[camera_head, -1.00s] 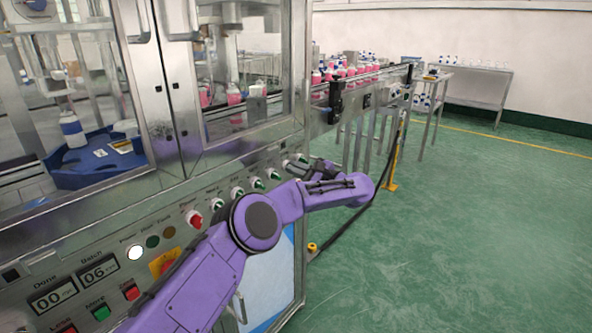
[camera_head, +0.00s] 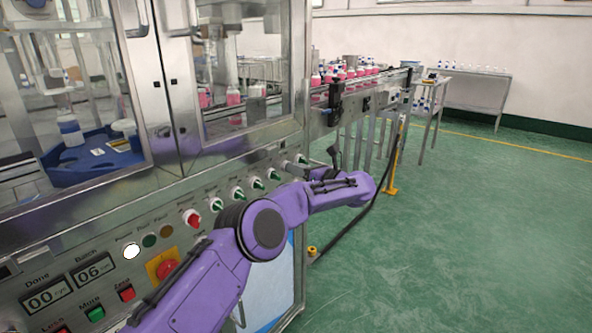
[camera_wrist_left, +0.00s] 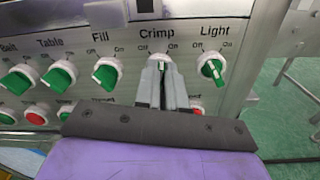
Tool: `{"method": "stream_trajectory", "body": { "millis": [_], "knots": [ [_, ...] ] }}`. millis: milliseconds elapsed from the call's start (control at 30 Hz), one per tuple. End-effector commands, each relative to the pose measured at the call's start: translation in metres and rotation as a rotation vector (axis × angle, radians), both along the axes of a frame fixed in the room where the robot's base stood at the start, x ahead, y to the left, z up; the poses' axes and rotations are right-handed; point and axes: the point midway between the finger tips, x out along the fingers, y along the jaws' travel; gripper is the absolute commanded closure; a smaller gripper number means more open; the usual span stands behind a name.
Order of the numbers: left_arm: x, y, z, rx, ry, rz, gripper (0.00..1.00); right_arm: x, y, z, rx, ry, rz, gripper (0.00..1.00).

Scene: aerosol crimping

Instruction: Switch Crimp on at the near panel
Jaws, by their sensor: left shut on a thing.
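The Crimp switch (camera_wrist_left: 160,61) is a knob on a white collar under the "Crimp" label, with Off at its left and On at its right. In the left wrist view my left gripper (camera_wrist_left: 162,88) is shut on it, its two grey fingers close together over the handle. The fingers hide most of the knob, so its exact angle is hard to tell. In the head view my purple left arm reaches across the near panel (camera_head: 60,262) to the right end of the switch row; the fingers are largely hidden there. My right gripper is not in view.
The green Light switch (camera_wrist_left: 213,69) is close on the right of Crimp, the Fill switch (camera_wrist_left: 105,75) on the left. Push buttons lie below the row. A red knob on a yellow plate (camera_head: 154,271) is beside my arm. Green floor at the right is open.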

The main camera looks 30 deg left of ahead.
Motion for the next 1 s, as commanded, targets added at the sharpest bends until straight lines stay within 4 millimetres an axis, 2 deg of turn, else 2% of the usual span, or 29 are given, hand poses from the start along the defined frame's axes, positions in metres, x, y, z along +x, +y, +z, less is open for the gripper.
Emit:
{"method": "stream_trajectory", "body": {
  "millis": [400,1000],
  "knots": [
    [0.0011,-0.0006,-0.0005,0.018,0.240,0.000,1.00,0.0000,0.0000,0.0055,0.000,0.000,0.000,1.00],
    [0.0014,-0.0005,-0.0011,0.023,0.300,-0.001,1.00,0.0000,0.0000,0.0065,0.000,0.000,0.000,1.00]
  ]
}}
